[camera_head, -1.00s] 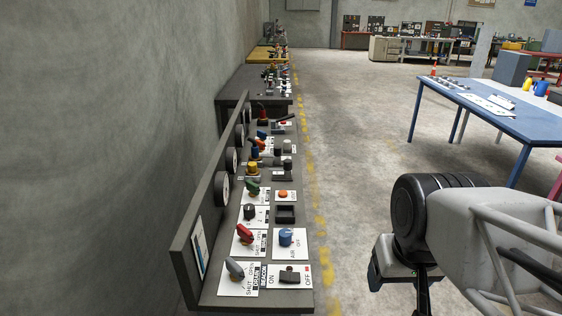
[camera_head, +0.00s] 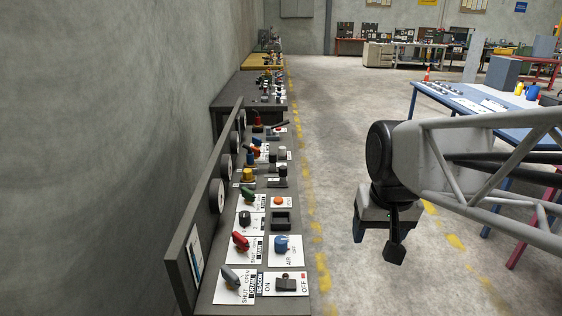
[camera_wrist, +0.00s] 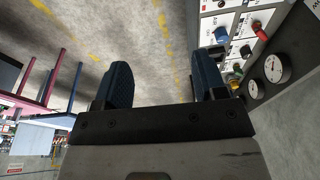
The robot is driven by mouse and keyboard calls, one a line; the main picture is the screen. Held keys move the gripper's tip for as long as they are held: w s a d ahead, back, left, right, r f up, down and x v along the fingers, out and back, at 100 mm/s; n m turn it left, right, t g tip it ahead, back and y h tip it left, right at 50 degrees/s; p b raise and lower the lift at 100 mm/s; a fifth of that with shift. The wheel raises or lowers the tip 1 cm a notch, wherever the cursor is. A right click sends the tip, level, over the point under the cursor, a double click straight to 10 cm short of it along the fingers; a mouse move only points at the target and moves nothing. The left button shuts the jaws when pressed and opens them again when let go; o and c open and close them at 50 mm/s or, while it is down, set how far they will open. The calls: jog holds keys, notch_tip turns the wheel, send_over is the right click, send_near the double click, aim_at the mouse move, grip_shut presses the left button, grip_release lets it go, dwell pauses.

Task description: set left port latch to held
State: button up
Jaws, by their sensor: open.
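My gripper (camera_head: 376,240) hangs over the floor to the right of the control bench in the head view, apart from everything. In the wrist view its two dark blue fingers (camera_wrist: 163,82) stand wide apart with nothing between them. The control bench (camera_head: 212,290) carries knobs, switches and levers on white label plates. I cannot tell which of these is the left port latch; no label with that name is readable.
A dark back panel with round gauges (camera_head: 219,196) rises along the bench's wall side. A blue table (camera_head: 470,118) stands at right. More benches (camera_head: 248,92) line the wall farther off. The floor beside the bench is clear.

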jog(key=w+a+r, duration=0.2)
jog(key=w+r, duration=0.1)
jog(key=w, duration=1.4)
jog(key=m+g, duration=0.2)
send_over(283, 167)
jog(key=f, duration=1.8)
jog(key=shift+s+d+f, duration=0.1)
jog(key=shift+s+f, duration=0.05)
jog(key=shift+s, duration=0.15)
jog(key=shift+w+f, duration=0.25)
jog(key=shift+f, duration=0.1)
jog(key=shift+f, duration=3.8)
